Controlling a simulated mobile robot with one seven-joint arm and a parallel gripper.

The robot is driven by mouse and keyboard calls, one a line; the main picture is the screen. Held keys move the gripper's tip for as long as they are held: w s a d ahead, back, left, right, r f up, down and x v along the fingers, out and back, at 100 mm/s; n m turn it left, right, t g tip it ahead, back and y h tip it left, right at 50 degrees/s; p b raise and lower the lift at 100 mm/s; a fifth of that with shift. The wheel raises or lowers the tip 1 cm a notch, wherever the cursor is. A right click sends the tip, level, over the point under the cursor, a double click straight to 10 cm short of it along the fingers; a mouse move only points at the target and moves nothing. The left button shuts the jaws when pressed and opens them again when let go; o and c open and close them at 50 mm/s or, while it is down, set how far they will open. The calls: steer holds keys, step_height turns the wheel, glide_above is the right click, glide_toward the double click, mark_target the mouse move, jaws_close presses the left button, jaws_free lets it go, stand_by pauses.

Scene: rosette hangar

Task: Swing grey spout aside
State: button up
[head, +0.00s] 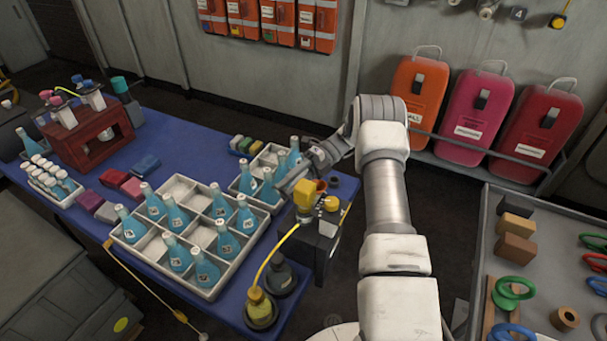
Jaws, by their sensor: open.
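A black dispenser (314,240) with yellow parts on top (305,194) stands at the right end of the blue table. An orange-rimmed cup (321,186) sits on its top. My gripper (301,171) is just above and behind the dispenser's top, at its left side, and is open. A grey bar-like shape lies close to the fingertips above the yellow parts. It is small and partly overlapped, so I cannot tell the grey spout from my fingers there, nor whether they touch.
A white divided crate (190,262) with several blue flasks stands left of the dispenser. A smaller flask crate (245,200) is behind it. A yellow hose (272,255) runs to a yellow bottle (260,304). A grey cart (480,262) stands at right.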

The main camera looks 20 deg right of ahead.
steer(key=shift+v, duration=3.35)
steer(key=shift+r, duration=0.1)
steer(key=s+a+r+n+t+h+p, duration=0.15)
steer(key=s+a+r+n+h, duration=0.3)
steer(key=r+n, duration=0.5)
steer(key=s+a+r+n+t+h, duration=0.2)
steer(key=s+a+r+n+h, duration=0.25)
steer(key=r, duration=0.75)
steer(key=s+r+n+t+h, duration=0.2)
steer(key=s+n+t, duration=0.2)
steer(key=s+n, duration=0.5)
steer(key=s+d+r+n+t+h+p, duration=0.1)
steer(key=s+r+n+t+h, duration=0.2)
steer(key=s+n, duration=0.6)
steer(key=shift+s+d+n+t+p, duration=0.2)
steer(key=shift+s+n+t+p, duration=0.15)
steer(key=shift+s+t, duration=0.3)
